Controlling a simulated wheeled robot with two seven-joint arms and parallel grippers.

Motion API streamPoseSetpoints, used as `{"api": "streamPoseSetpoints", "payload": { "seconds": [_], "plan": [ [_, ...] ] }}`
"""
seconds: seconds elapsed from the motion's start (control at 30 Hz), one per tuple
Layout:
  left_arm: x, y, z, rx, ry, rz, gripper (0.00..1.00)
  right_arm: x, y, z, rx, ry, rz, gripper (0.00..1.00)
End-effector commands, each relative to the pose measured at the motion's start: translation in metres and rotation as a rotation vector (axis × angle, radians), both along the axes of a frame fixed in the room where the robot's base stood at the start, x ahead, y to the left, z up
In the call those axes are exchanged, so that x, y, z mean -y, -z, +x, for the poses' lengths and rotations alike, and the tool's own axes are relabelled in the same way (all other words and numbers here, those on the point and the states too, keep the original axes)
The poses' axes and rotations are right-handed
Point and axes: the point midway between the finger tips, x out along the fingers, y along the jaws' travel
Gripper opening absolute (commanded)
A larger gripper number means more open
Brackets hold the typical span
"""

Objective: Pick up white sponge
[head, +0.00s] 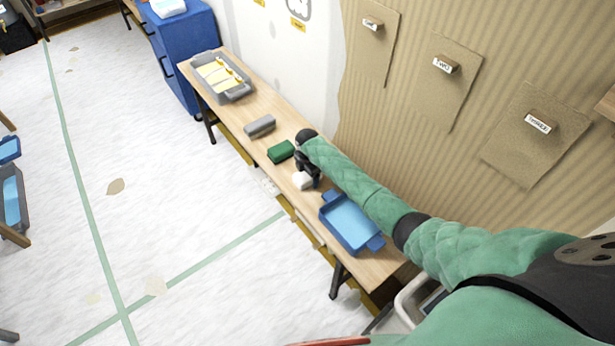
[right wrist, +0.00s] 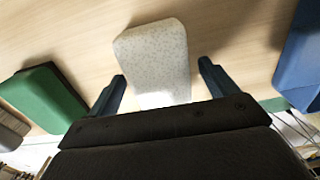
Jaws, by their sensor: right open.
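The white sponge (right wrist: 155,62) lies on the wooden bench (head: 243,112). In the right wrist view it is a pale speckled block, and its near end lies between the two fingertips of my right gripper (right wrist: 162,82). The fingers are open, with a gap on each side of the sponge. In the head view the sponge (head: 302,180) shows as a small white patch below my right gripper (head: 308,178), which partly hides it. My left gripper is not in view.
A green block (head: 281,151) and a grey block (head: 260,126) lie up the bench. A blue tray (head: 350,222) stands close on the other side. A grey tray (head: 222,77) with yellow items is at the far end. A papered wall (head: 415,90) runs along the bench.

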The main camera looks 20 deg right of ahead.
Motion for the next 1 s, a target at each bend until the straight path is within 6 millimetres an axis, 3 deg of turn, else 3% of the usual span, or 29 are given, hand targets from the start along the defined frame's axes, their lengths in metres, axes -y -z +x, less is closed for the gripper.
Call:
{"api": "streamPoseSetpoints", "payload": {
  "seconds": [0.07,0.3,0.73,0.93,1.0],
  "plan": [
    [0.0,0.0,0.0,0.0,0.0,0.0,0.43,0.0,0.0,0.0,0.0,0.0,0.0,0.83],
    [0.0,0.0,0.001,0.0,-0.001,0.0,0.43,0.0,0.0,0.0,0.0,0.0,0.0,0.38],
    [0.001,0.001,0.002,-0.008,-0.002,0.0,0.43,0.001,-0.009,0.001,0.001,-0.001,0.0,0.37],
    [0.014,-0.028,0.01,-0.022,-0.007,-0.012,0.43,0.001,-0.038,0.001,0.004,-0.002,-0.001,0.37],
    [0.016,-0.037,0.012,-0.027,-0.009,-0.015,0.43,0.012,-0.045,-0.011,0.001,0.0,-0.002,0.37]
  ]
}}
